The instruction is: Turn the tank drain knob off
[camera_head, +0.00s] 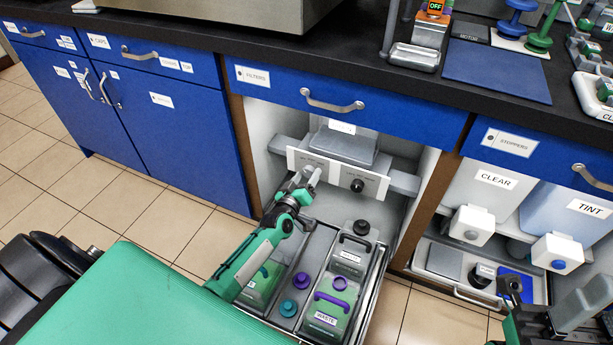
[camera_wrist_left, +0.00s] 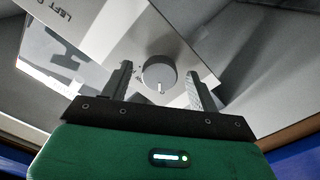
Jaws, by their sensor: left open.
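The left wrist view shows this grey round knob (camera_wrist_left: 159,75) with a white pointer mark toward the picture's bottom. The plate (camera_wrist_left: 130,40) reads "LEFT" with the rest cut off. My left gripper (camera_head: 308,173) is open; its fingers (camera_wrist_left: 157,88) stand on either side of the knob, with gaps showing. A second panel to the right carries a dark knob (camera_head: 357,185). Parts of my right arm show at the lower right; its jaw state is unclear.
Below the panels, a pulled-out tray (camera_head: 370,298) holds several bottles, among them a waste bottle (camera_head: 326,317) with a purple handle. The blue filters drawer (camera_head: 345,108) overhangs the bay. White boxes with a grey knob (camera_head: 471,235) and a blue knob (camera_head: 558,264) are at the right.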

